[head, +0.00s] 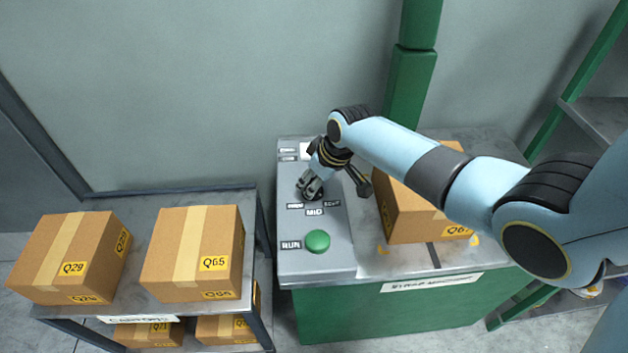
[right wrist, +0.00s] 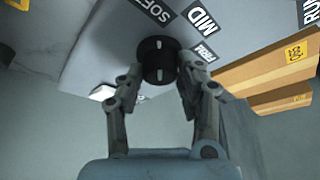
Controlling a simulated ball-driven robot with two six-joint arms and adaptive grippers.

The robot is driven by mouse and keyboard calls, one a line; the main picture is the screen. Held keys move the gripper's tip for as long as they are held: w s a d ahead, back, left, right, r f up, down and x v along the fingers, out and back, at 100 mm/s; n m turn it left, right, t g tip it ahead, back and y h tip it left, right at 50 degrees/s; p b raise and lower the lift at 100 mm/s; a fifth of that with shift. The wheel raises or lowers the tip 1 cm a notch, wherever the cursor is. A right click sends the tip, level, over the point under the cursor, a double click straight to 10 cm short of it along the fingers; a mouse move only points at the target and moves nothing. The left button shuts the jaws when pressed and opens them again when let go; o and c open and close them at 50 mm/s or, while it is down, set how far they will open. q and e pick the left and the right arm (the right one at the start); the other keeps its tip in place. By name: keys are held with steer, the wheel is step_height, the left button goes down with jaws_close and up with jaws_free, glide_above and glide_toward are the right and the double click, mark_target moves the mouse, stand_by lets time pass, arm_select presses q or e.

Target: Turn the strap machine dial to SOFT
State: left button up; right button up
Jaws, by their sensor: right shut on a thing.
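The strap machine's grey control panel (head: 290,267) is on the left part of its green cabinet. In the right wrist view the round black dial (right wrist: 157,58) is between the fingers of my right gripper (right wrist: 160,72), which is shut on it. A white mark on the dial points up in that view, toward the SOFT label (right wrist: 152,9). The MID label (right wrist: 201,17) and FIRM label (right wrist: 204,51) lie to its right. In the head view my right gripper (head: 309,189) covers the dial. My left gripper is out of view.
A green RUN button (head: 317,241) stands on the panel in front of the dial labels. A carton (head: 404,213) sits on the machine, right of the panel, under my arm. Cartons (head: 192,250) stand on the shelf (head: 180,203) at left. A green post (head: 412,85) rises behind.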

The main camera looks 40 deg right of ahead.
steer(key=o, duration=1.1)
steer(key=v, duration=1.2)
